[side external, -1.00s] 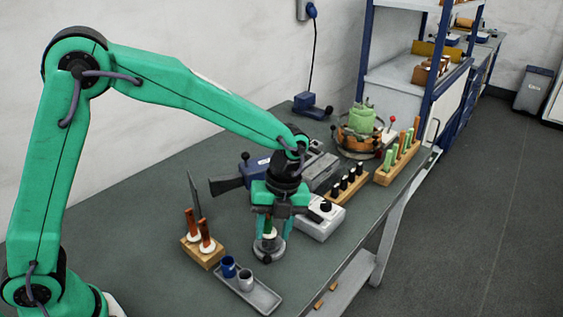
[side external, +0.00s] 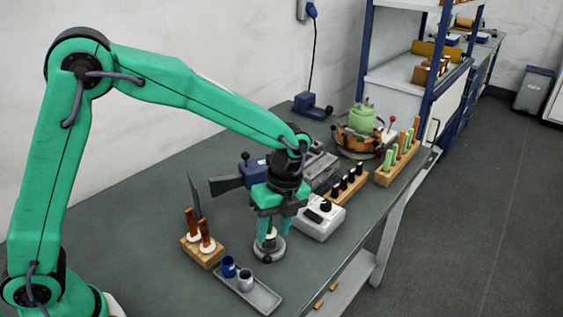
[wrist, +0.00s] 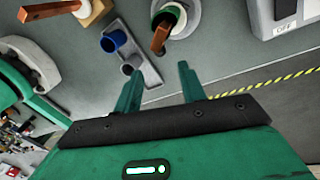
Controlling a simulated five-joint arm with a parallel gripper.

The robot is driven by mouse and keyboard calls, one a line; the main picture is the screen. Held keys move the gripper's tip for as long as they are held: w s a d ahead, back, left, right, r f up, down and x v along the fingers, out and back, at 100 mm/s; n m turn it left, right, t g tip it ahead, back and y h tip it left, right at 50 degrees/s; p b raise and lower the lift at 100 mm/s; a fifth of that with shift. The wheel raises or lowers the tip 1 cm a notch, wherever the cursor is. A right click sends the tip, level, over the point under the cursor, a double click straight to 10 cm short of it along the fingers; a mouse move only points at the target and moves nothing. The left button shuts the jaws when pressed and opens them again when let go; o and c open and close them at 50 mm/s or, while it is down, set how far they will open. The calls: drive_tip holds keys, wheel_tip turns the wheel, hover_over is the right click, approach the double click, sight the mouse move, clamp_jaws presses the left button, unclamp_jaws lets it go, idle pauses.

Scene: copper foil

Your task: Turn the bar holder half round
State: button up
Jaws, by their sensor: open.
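The bar holder (side external: 269,250) is a round grey stand on the bench with a white collar. It sits below my gripper (side external: 273,232) in the side view, partly hidden by the fingers. In the wrist view the bar holder (wrist: 182,27) is at the top, with a copper-coloured bar (wrist: 160,38) standing out of it. My gripper (wrist: 160,82) is open there, its green fingers apart and nothing between them. The holder lies beyond the fingertips in that view.
A grey tray (side external: 262,300) with a blue cup and a grey cup is close in front. A white box (side external: 318,228) with a black knob is close on the right.

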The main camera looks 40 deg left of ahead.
sight(268, 256)
drive_tip(key=shift+f, duration=0.1)
drive_tip(key=shift+s+a+f, duration=0.1)
drive_tip(key=shift+s+f, duration=0.15)
drive_tip(key=shift+f, duration=1)
drive_tip(key=shift+s+a+f, duration=0.1)
drive_tip(key=shift+s+f, duration=0.15)
drive_tip(key=shift+f, duration=1)
drive_tip(key=shift+s+f, duration=0.25)
drive_tip(key=shift+f, duration=1)
clamp_jaws()
